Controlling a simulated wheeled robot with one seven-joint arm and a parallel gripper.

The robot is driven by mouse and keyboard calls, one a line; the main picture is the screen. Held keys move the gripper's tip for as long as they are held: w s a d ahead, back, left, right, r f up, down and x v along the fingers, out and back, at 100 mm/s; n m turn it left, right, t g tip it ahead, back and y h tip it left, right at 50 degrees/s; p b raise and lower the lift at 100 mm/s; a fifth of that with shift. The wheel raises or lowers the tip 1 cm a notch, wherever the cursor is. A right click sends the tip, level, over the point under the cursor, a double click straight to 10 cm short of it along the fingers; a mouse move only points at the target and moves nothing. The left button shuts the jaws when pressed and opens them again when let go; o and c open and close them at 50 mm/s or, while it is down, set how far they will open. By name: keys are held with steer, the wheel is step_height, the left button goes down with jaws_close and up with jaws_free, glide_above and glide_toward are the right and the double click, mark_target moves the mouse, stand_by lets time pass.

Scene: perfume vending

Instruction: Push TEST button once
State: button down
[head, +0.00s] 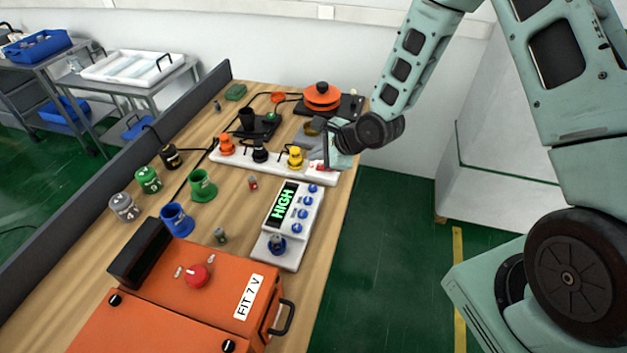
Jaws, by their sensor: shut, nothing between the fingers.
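No label reading TEST is legible from here. A white device (263,243) with a black screen showing green "HIGH" stands near the table's right edge. My gripper (327,152) is shut and empty, above the right end of a white strip (232,159) behind the device. A red part (316,166) on that strip shows just below the fingers. Whether the fingertips touch it cannot be told.
Orange (227,145), black (260,151) and yellow (295,157) plug-like parts stand on the strip. An orange case (225,300) marked "FIT 7 V" fills the near table. Coloured cups, including a green one (202,185), stand left. A black-and-orange round unit (322,96) sits behind.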

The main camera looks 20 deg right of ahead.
steer(key=shift+w+d, duration=0.1)
steer(key=shift+f, duration=0.1)
steer(key=b, duration=0.7)
glide_above(317, 189)
step_height(317, 189, down, 7)
steer(key=shift+f+b, duration=0.3)
steer(key=shift+f, duration=0.55)
steer(key=shift+f, duration=0.1)
stand_by(1.2)
steer(key=shift+f, duration=0.35)
steer(key=shift+f+b, duration=0.35)
steer(key=shift+f, duration=0.05)
stand_by(0.8)
steer(key=shift+r, duration=0.1)
steer(key=shift+r+p, duration=0.8)
